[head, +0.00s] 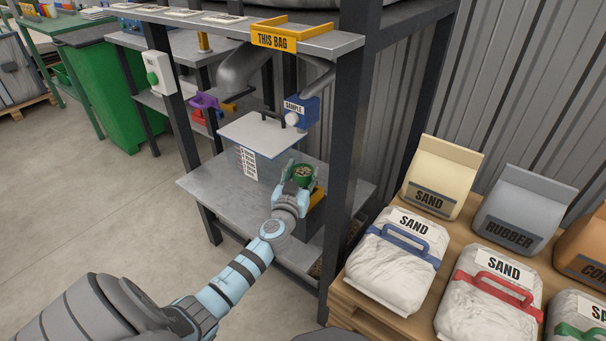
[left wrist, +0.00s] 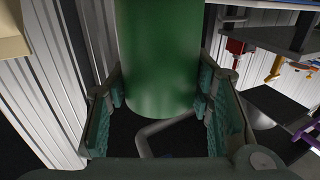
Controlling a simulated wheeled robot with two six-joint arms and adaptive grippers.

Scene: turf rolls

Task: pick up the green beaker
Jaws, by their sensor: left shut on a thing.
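The green beaker (head: 303,180) is in the head view, on the lower metal shelf side of the steel stand, with brownish grains visible in its open top. My left gripper (head: 298,178) is shut on it, its fingers at the beaker's sides. In the left wrist view the green beaker (left wrist: 160,60) fills the upper middle, between the two teal-padded fingers of my left gripper (left wrist: 162,100). I cannot tell whether the beaker's bottom touches anything. My right gripper is not in view.
A metal shelf (head: 215,190) carries a white-topped box (head: 262,133) left of the beaker. A blue SAMPLE box (head: 300,112) is just above. A dark post (head: 345,150) stands close at right. Bags (head: 397,262) lie on a wooden table farther right.

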